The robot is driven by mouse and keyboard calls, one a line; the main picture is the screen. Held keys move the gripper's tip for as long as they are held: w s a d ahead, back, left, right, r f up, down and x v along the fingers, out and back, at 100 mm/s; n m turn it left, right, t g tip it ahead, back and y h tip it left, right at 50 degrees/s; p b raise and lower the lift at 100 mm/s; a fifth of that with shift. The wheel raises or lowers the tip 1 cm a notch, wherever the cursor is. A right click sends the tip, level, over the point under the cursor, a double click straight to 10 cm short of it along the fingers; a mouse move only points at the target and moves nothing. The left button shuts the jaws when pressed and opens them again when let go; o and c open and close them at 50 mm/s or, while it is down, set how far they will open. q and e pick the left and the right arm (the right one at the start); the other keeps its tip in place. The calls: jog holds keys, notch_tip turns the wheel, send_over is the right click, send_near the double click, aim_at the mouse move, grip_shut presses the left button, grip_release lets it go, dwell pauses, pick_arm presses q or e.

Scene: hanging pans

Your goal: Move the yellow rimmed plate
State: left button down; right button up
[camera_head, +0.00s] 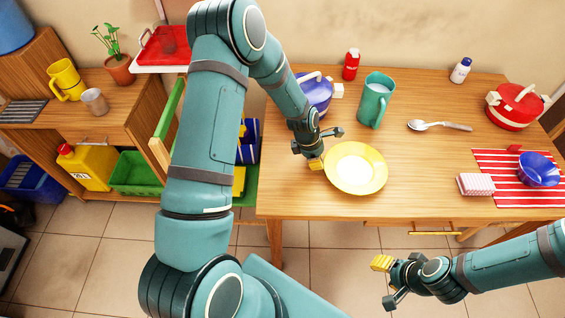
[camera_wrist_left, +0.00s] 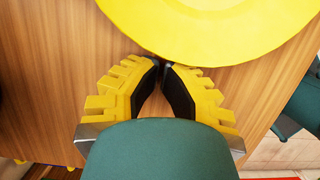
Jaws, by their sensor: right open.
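The yellow rimmed plate (camera_head: 356,168) lies flat near the front edge of the table, left of its middle. It also fills the top of the left wrist view (camera_wrist_left: 215,25). My left gripper (camera_head: 316,163) is at the plate's left edge, pointing down toward the table. In the left wrist view, its fingertips (camera_wrist_left: 161,63) are close together just short of the plate's rim, with no plate visible between them. I cannot tell whether they touch the rim. My right gripper (camera_head: 383,282) is open and empty, in front of the table and below the plate in the picture.
A blue pot (camera_head: 316,94), teal mug (camera_head: 375,100) and red bottle (camera_head: 351,65) stand behind the plate. A spoon (camera_head: 440,126) lies farther right. A striped mat (camera_head: 490,160) holds a blue bowl (camera_head: 539,169).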

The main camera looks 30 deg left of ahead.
aim_at(363, 164)
pick_arm(q)
jog(key=w+d, duration=0.2)
jog(key=d, duration=0.2)
jog(key=w+d, duration=0.3)
jog(key=d, duration=0.1)
jog(key=w+d+p, duration=0.1)
jog(key=w+d, duration=0.1)
jog(key=d, duration=0.2)
jog(key=shift+w+d+r, duration=0.1)
jog(key=shift+w+d, duration=0.1)
jog(key=shift+w, duration=0.15)
pick_arm(e)
jog(key=shift+w+d+r, duration=0.1)
jog(key=shift+r, duration=0.45)
